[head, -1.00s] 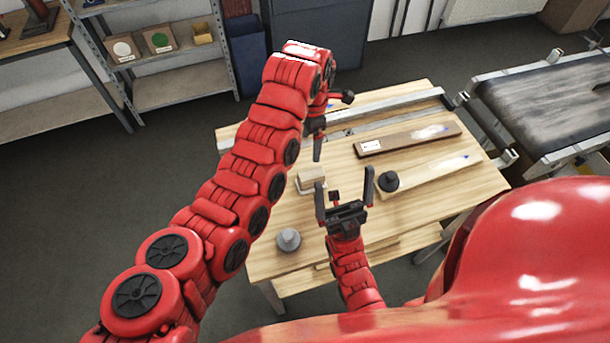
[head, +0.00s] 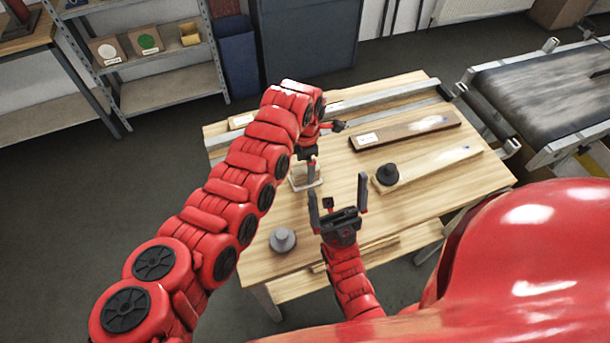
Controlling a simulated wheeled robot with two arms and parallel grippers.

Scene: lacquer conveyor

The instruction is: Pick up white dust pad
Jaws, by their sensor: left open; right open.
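A small pale block with a whitish base (head: 299,184), which looks like the white dust pad, lies on the wooden table (head: 420,205) left of its middle. My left gripper (head: 311,168) points down right over the block and partly hides it. It is open, but only one dark finger shows clearly, and I cannot tell whether it touches the block. My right gripper (head: 338,187) is open and empty, nearer to me, with its two fingers pointing up in the picture.
A grey round weight or knob (head: 283,240) stands near the table's left front. A black knob (head: 387,174) stands by a light board (head: 440,166). A dark brown board (head: 405,131) and a metal rail (head: 390,99) lie behind. A conveyor (head: 545,95) stands at right.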

